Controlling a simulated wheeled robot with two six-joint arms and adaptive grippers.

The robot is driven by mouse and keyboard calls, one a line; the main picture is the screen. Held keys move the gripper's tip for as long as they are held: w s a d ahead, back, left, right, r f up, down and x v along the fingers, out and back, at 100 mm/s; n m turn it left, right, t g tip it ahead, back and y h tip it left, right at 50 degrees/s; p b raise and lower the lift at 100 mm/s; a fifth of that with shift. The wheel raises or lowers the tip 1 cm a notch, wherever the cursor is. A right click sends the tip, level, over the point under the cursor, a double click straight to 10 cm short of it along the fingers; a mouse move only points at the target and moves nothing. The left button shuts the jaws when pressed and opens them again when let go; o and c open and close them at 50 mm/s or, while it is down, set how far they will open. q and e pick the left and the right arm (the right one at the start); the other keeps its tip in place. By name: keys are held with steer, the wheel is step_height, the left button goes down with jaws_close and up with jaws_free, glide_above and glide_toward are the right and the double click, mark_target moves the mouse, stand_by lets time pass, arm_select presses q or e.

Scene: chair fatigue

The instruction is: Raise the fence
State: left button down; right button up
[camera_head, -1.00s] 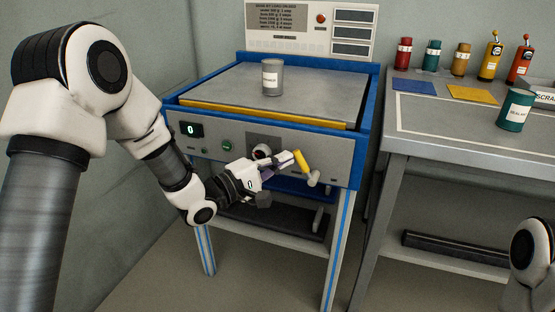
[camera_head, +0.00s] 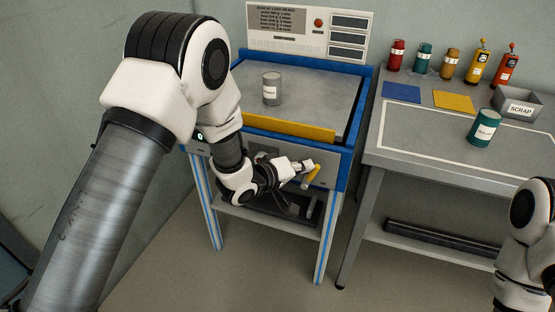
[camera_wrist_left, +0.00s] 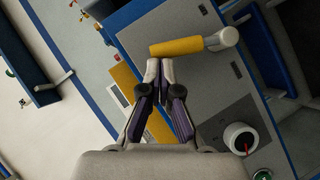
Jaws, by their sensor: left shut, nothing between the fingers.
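The yellow fence (camera_head: 290,127) stands up along the front edge of the grey platform of the blue-framed machine. The crank handle with a yellow grip (camera_head: 314,174) is on the machine's front panel; its grip also shows in the left wrist view (camera_wrist_left: 177,47). My left gripper (camera_head: 308,165) is shut and empty, with its fingertips (camera_wrist_left: 160,64) right against or just beside the yellow grip; I cannot tell if they touch. A grey labelled can (camera_head: 272,89) stands on the platform behind the fence. My right gripper is out of view.
The grey workbench (camera_head: 415,142) at right holds a green can (camera_head: 485,127), a scrap bin (camera_head: 517,102), coloured mats and several small containers. A dark bar (camera_head: 440,239) lies on its lower shelf. My left arm hides part of the machine's front left.

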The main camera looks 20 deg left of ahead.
arm_select(q)
steer(key=shift+d+f+m+g+y+p, duration=0.15)
steer(key=shift+d+m+g+y+p, duration=0.2)
steer(key=shift+d+p, duration=0.7)
steer(key=w+a+r+p+v, duration=0.1)
steer(key=r+p+v, duration=0.1)
steer(key=v, duration=1.1)
steer(key=shift+w+p, duration=0.25)
steer(key=shift+p, duration=0.45)
